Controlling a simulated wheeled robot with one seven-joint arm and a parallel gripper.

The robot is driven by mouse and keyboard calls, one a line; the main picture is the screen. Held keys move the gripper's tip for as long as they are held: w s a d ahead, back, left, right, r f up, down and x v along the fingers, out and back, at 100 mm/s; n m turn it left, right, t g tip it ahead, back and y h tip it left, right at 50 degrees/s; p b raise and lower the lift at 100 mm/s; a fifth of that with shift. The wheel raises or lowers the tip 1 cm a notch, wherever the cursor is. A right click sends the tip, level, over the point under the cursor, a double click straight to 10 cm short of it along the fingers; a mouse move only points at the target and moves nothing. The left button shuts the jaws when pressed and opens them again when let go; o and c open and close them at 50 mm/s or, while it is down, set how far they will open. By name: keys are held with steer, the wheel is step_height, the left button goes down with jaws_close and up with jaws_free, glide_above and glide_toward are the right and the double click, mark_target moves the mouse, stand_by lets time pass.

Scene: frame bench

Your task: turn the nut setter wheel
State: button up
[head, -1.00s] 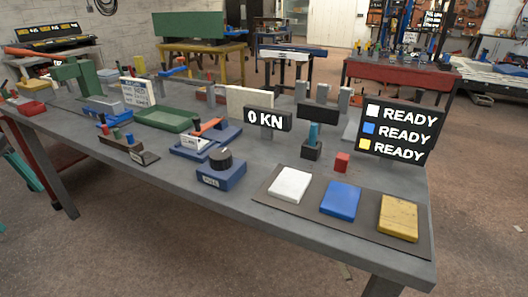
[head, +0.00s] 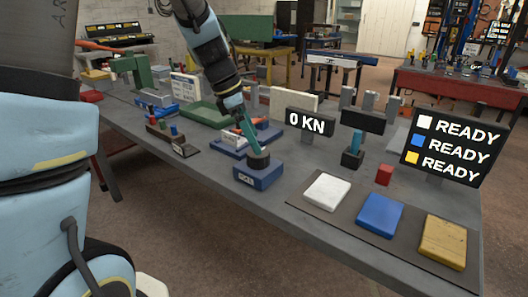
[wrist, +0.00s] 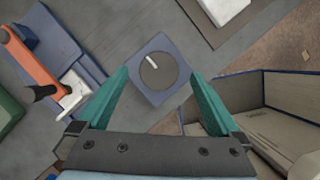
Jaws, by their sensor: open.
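The nut setter wheel seems to be the dark round knob (head: 259,161) on a small blue base (head: 258,177) on the grey bench.
An orange-levered device (wrist: 32,62) sits close on the left. A display reading "0 KN" (head: 310,122) stands behind to the right. White (head: 326,191), blue (head: 380,214) and yellow (head: 443,241) pads lie to the right. A board (head: 447,146) shows three READY lines.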

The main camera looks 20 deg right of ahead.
mark_target(258, 158)
steer(key=shift+x, duration=2.75)
steer(key=shift+a, duration=0.15)
steer(key=shift+c, duration=0.2)
steer(key=c, duration=1.3)
steer(key=shift+w, duration=0.1)
